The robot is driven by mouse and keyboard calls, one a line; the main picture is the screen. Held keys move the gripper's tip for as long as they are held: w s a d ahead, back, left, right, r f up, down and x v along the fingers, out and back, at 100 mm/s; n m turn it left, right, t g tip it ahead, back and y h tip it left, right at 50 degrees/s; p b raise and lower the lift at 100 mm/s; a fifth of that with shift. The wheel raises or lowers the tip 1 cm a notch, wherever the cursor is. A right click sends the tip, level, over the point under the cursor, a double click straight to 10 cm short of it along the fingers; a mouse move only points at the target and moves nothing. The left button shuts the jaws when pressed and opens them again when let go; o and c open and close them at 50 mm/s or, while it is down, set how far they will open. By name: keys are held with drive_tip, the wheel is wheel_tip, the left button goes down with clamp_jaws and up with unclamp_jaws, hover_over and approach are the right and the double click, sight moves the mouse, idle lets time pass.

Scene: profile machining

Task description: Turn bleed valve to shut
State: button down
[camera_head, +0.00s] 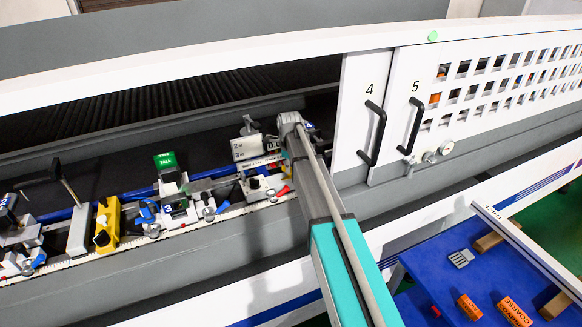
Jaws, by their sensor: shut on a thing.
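My arm reaches from the bottom middle up into the machine's long bed, and its grey end joint covers what lies behind it. My gripper and whatever it touches are hidden behind this arm. I cannot tell for sure which part is the bleed valve. A small red lever-like part (284,191) shows just left of my arm on the fixture row. A small grey fitting (409,161) sits on the machine front below door 5, left of a round dial (430,157) and a second dial (446,147).
Door 4 (352,110) and door 5 (402,90) have black handles. Left of my arm stand a yellow block (107,222), a green-topped block (166,160) and several clamps. A blue table (440,265) with orange boxes is at the lower right.

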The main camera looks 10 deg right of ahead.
drive_tip(key=shift+m, duration=0.3)
drive_tip(key=shift+s+r+m, duration=0.1)
drive_tip(key=shift+m, duration=1)
drive_tip(key=shift+s+r+m, duration=0.1)
drive_tip(key=shift+m, duration=1)
drive_tip(key=c, duration=0.5)
unclamp_jaws()
drive_tip(key=shift+a+r, duration=0.1)
